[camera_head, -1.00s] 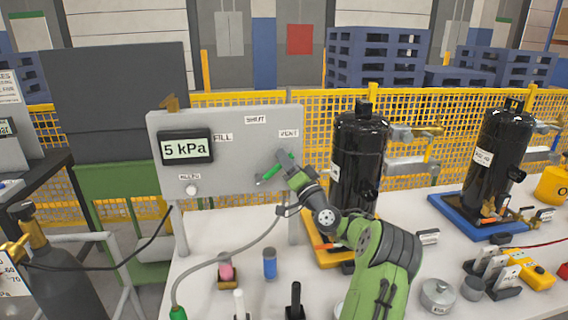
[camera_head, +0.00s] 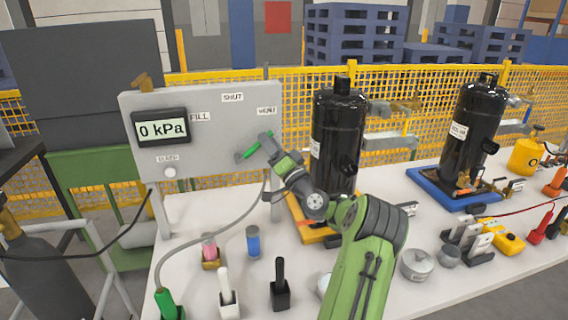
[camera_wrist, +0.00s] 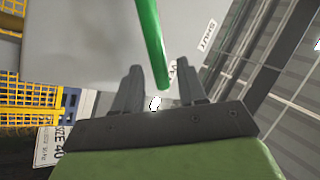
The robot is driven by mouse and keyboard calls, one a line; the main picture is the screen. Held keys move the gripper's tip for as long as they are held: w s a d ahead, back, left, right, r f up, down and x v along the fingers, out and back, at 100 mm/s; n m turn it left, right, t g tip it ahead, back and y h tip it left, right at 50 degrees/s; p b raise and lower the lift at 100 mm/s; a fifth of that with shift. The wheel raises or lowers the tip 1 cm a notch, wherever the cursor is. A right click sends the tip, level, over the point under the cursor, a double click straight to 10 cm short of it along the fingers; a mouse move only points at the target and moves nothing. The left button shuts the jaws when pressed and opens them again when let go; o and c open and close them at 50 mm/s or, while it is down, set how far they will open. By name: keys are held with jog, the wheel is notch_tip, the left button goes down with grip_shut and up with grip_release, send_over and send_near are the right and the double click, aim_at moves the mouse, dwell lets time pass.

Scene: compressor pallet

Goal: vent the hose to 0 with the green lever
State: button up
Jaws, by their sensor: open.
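The grey panel (camera_head: 215,112) carries a display (camera_head: 161,129) that reads 0 kPa, with labels FILL, SHUT and VENT. The green lever (camera_head: 254,146) on the panel slants up to the right, toward the VENT label (camera_head: 267,110). My gripper (camera_head: 263,142) is at the lever, in front of the panel. In the wrist view my gripper (camera_wrist: 166,86) is open, and the end of the green lever (camera_wrist: 152,45) shows just ahead of and between the fingertips. I cannot tell if they touch. The grey hose (camera_head: 224,235) runs from below the panel to a green end piece (camera_head: 168,305).
Two black compressors (camera_head: 337,140) (camera_head: 474,130) stand on the white table (camera_head: 300,290), the right one in a blue tray (camera_head: 440,196). Small bottles, including a blue one (camera_head: 253,243), and black and white pegs stand in front. A yellow mesh fence (camera_head: 290,85) is behind.

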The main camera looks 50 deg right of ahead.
jog(key=b+v, duration=0.2)
jog(key=v, duration=1.1)
jog(key=shift+s, duration=0.1)
